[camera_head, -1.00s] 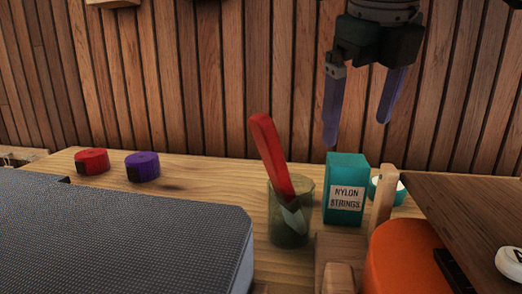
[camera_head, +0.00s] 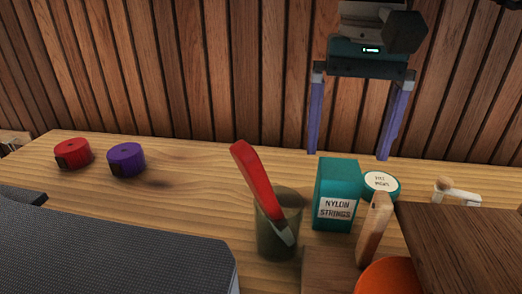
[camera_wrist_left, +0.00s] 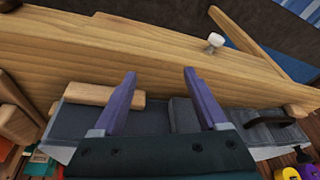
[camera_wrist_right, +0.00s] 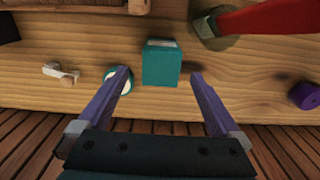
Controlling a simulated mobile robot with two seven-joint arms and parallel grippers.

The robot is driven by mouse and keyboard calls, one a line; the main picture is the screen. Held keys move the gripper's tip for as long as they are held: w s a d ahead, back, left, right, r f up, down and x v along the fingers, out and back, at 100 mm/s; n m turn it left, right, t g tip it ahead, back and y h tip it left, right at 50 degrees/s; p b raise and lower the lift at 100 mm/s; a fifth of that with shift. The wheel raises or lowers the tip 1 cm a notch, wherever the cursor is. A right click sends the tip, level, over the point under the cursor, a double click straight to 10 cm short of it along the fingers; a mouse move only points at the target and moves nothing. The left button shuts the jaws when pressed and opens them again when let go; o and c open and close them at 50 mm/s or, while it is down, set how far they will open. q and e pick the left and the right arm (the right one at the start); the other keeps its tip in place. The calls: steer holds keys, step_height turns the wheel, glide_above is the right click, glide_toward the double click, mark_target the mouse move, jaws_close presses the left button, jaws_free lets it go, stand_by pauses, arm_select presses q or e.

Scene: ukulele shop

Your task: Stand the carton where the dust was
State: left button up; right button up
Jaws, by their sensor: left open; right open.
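The carton is a teal box (camera_head: 336,190) marked NYLON STRINGS, upright on the wooden bench. My right gripper (camera_head: 349,154) is open and empty, pointing down beyond and above the carton, with a finger toward each side. In the right wrist view the carton (camera_wrist_right: 161,65) appears between and ahead of the open fingers, with no clear contact. A faint dark patch (camera_head: 155,183) lies on the bench beside the purple roll; I cannot tell whether it is dust or shadow. My left gripper (camera_wrist_left: 160,74) is open and empty above a dark padded surface and a wooden beam.
A glass (camera_head: 273,235) holding a red-handled tool stands left of the carton. A round teal tin (camera_head: 381,185) sits close at its right. A red roll (camera_head: 73,154) and purple roll (camera_head: 126,159) lie left. Bare bench (camera_head: 205,185) lies between the purple roll and glass.

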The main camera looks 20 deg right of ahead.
mark_target(343, 172)
step_height(343, 172, down, 4)
steer(key=shift+f, duration=0.25)
steer(key=f, duration=0.5)
steer(key=shift+w+d+f+b, duration=0.1)
steer(key=shift+w+b, duration=0.2)
steer(key=shift+c, duration=0.2)
steer(key=c, duration=1.5)
